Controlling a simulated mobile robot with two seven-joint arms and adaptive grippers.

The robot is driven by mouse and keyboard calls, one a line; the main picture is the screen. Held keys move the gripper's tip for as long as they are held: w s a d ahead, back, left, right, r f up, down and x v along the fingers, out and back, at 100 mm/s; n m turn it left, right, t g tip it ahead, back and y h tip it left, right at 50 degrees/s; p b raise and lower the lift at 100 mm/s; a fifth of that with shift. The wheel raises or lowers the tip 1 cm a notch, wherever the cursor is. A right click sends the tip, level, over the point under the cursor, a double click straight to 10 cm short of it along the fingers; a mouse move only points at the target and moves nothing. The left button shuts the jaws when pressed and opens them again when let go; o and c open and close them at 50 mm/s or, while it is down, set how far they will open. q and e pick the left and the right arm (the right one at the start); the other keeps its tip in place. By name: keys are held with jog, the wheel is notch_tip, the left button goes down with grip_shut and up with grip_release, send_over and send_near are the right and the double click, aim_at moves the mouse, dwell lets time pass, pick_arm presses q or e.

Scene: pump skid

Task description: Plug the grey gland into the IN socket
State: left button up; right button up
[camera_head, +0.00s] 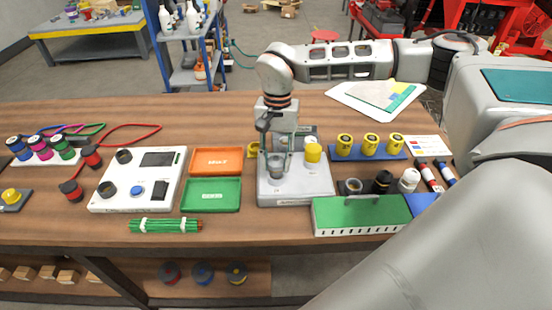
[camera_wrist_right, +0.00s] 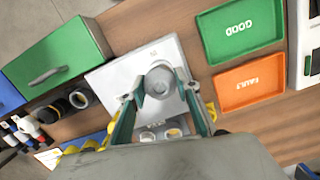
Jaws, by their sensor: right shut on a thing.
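My right gripper (camera_head: 277,160) comes down from above over the left part of a light grey socket box (camera_head: 295,192). It is shut on the grey gland (camera_head: 276,171), which is upright between the fingertips. In the right wrist view the gland (camera_wrist_right: 159,80) shows between the gripper's fingers (camera_wrist_right: 162,88), over the box face (camera_wrist_right: 115,78). It is at or just above the box; I cannot tell whether it is seated in a socket. A yellow gland (camera_head: 313,153) stands on the box to its right. The IN marking is not readable. My left gripper is not in view.
An orange tray (camera_head: 217,150) and a green tray (camera_head: 211,208) lie left of the box. A green box with a handle (camera_head: 362,214) stands at front right. Several yellow glands sit on a blue rack (camera_head: 340,154).

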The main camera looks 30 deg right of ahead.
jog(key=shift+f, duration=0.8)
jog(key=o, duration=1.3)
jog(key=r, duration=0.8)
jog(key=w+d+r, duration=0.1)
jog(key=r, duration=0.3)
